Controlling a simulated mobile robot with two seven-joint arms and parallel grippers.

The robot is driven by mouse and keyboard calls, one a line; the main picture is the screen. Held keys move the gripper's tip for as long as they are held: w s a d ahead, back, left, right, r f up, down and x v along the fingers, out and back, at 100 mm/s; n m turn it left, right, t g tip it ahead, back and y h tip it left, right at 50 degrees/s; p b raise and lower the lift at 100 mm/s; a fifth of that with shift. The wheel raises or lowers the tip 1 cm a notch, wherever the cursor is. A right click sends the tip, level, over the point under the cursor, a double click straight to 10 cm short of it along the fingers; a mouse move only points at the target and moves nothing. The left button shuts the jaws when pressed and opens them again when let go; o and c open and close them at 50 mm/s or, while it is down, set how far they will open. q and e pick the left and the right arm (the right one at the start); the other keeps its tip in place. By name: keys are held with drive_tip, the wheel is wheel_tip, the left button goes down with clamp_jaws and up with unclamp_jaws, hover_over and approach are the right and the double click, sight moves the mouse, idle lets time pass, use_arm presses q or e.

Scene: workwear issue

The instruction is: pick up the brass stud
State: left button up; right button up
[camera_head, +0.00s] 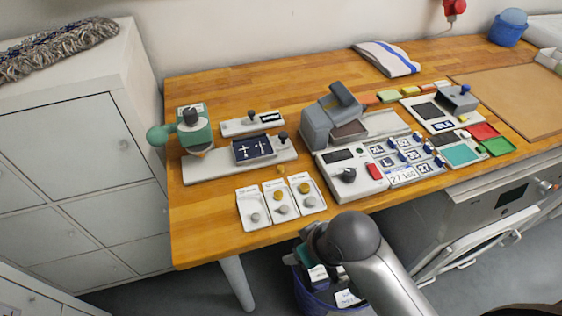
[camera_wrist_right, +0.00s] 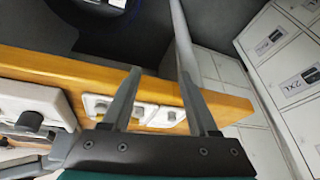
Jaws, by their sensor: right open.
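Three small white trays stand side by side near the bench's front edge: left (camera_head: 246,222), middle (camera_head: 270,212) and right (camera_head: 318,203). A brass-coloured stud (camera_head: 278,195) shows in the middle tray, and another (camera_head: 304,188) in the right tray. Each tray also has a grey round piece near its front. A small brass-coloured piece (camera_head: 281,170) lies behind the middle tray. My right gripper (camera_wrist_right: 160,75) is open and empty over the bench's front edge in the wrist view. In the head view my right arm hides its fingers. My left gripper is out of view.
A green-and-grey press (camera_head: 194,130) stands behind the trays at left. A blue board (camera_head: 254,149) sits behind them. A blue bin (camera_head: 312,292) is below the bench edge.

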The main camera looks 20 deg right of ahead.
drive_tip(key=shift+n+y, duration=0.6)
drive_tip(key=shift+n, duration=0.3)
drive_tip(key=w+a+r, duration=0.1)
drive_tip(key=w, duration=0.1)
drive_tip(key=w+a+r, duration=0.1)
drive_tip(key=w, duration=0.1)
drive_tip(key=w+a+r, duration=0.1)
drive_tip(key=w, duration=0.2)
drive_tip(key=shift+r, duration=0.3)
drive_tip(key=shift+n, duration=0.3)
drive_tip(key=w+r, duration=0.2)
drive_tip(key=w, duration=0.1)
drive_tip(key=shift+w+d+r, duration=0.1)
drive_tip(key=shift+w, duration=0.15)
drive_tip(key=w+d+r, duration=0.3)
drive_tip(key=w+r, duration=0.2)
drive_tip(key=m+h, duration=0.1)
drive_tip(key=h, duration=0.1)
approach(281, 168)
drive_tip(key=shift+w+f+g+b, duration=0.5)
drive_tip(key=shift+w+f, duration=0.4)
drive_tip(key=shift+f, duration=0.25)
drive_tip(key=shift+b+x, duration=0.55)
drive_tip(key=shift+x, duration=2.2)
drive_tip(key=shift+s, duration=0.15)
clamp_jaws()
